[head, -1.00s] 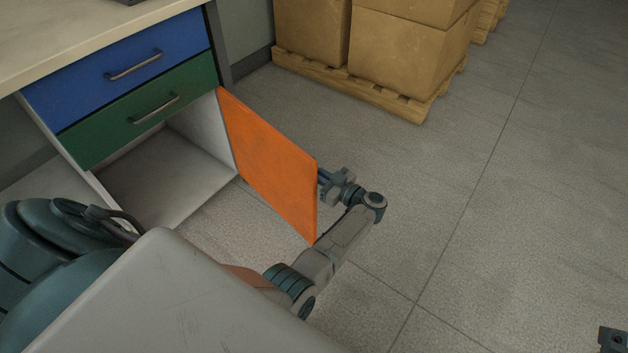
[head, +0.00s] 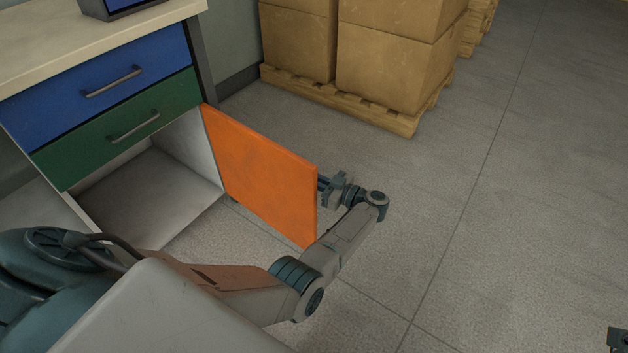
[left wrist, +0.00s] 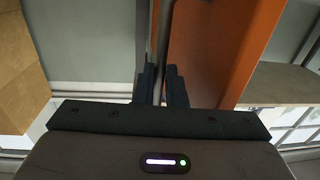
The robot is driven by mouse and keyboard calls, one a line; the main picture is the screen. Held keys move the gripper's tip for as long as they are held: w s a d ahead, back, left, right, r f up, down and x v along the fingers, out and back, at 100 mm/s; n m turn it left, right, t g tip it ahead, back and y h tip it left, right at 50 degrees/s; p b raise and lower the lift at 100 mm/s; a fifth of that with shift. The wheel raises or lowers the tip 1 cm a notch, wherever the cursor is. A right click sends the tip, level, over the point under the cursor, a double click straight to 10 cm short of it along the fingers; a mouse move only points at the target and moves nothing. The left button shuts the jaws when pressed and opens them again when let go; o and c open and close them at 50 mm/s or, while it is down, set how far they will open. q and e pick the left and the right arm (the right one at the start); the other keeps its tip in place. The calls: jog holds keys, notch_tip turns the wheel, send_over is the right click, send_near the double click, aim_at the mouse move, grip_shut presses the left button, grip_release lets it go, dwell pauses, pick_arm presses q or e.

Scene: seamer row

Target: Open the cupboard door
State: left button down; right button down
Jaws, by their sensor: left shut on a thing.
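The orange cupboard door (head: 258,175) stands swung well out from the cupboard, below a green drawer. The open compartment (head: 150,190) behind it looks empty. My left gripper (head: 325,183) is at the outer face of the door, near its free edge. In the left wrist view its two dark fingers (left wrist: 160,85) are close together on a thin grey upright handle (left wrist: 161,40) beside the orange door (left wrist: 215,50). In the head view the handle is hidden behind the door. A dark tip of my right gripper (head: 617,341) barely shows at the lower right corner.
Cardboard boxes (head: 395,60) stand on a wooden pallet (head: 340,103) at the back, beyond the door. A blue drawer (head: 90,75) and a green drawer (head: 120,130) are shut under the worktop (head: 60,45). The grey floor to the right is clear.

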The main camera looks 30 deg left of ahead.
pick_arm(q)
jog(key=c, duration=1.8)
grip_release()
jog(key=shift+a, duration=0.3)
jog(key=o, duration=0.3)
jog(key=shift+s+a, duration=0.1)
jog(key=d, duration=1.1)
